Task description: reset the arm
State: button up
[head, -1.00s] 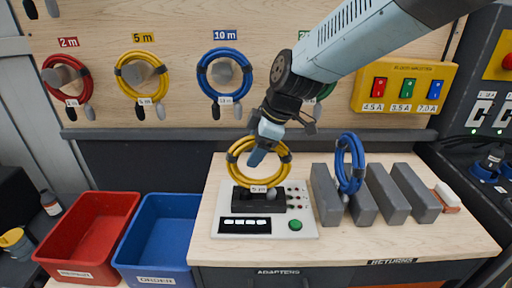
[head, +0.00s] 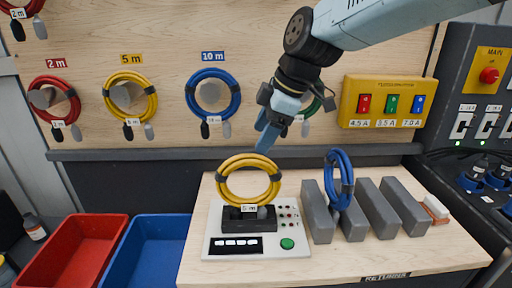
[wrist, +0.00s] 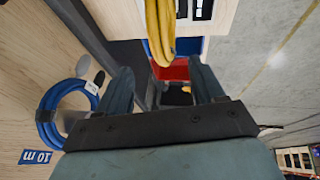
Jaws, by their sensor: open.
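My gripper (head: 266,136) is in front of the board, above and slightly right of the yellow cable coil (head: 249,178), and looks empty. In the wrist view my gripper (wrist: 165,85) has its two fingers spread apart, with nothing held between them. The yellow coil stands upright in the black holder of the tester (head: 258,236), with a 5 m tag at its foot. Part of the yellow coil also shows beyond the fingers in the wrist view (wrist: 160,30).
Red (head: 60,80), yellow (head: 131,97) and blue (head: 212,96) coils hang on the board. A blue coil (head: 340,180) stands among grey blocks (head: 376,208). Red (head: 72,252) and blue (head: 157,250) bins stand at left. A yellow fuse box (head: 385,100) is on the board at right.

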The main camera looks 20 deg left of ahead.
jog(key=d+r+m+t+h, duration=0.25)
jog(key=d+m, duration=0.85)
jog(key=d, duration=1)
jog(key=s+d+f+m+t+h, duration=0.1)
jog(key=s+d+m, duration=0.3)
jog(key=d, duration=0.3)
jog(key=s+d+f+m+t+h, duration=0.1)
jog(key=s+d+f+m, duration=0.1)
jog(key=s+d+m, duration=0.2)
jog(key=d+m, duration=0.3)
jog(key=d, duration=0.1)
jog(key=shift+f, duration=0.2)
jog(key=shift+t+h, duration=0.25)
